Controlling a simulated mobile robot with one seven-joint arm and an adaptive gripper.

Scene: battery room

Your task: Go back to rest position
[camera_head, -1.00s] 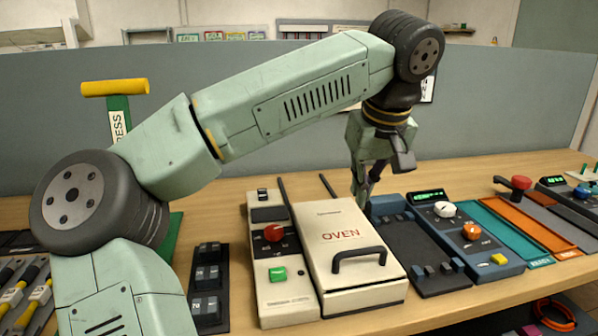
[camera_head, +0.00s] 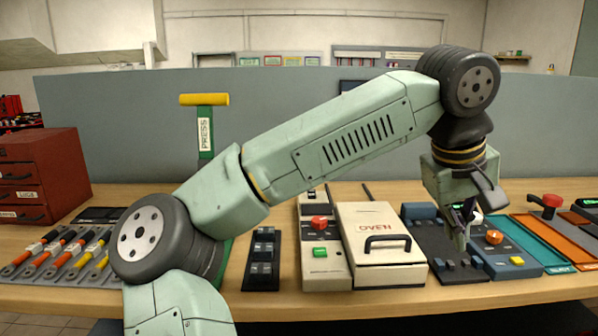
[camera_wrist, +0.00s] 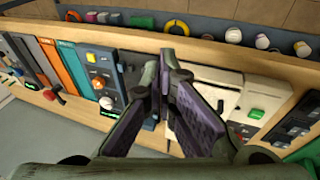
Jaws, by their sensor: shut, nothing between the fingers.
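My gripper (camera_head: 462,240) hangs from the raised arm on the right side of the head view, above the dark tray (camera_head: 432,240) of the blue-edged device. Its fingers point down and are closed together with nothing between them. In the wrist view my gripper (camera_wrist: 163,100) shows its two fingers with dark pads meeting near the tips. The tips overlap the bench devices in both views, and I cannot tell exactly how high they are above them.
The white oven (camera_head: 378,225) with a black handle stands left of the gripper. The blue control unit (camera_head: 505,255) is just right of it.

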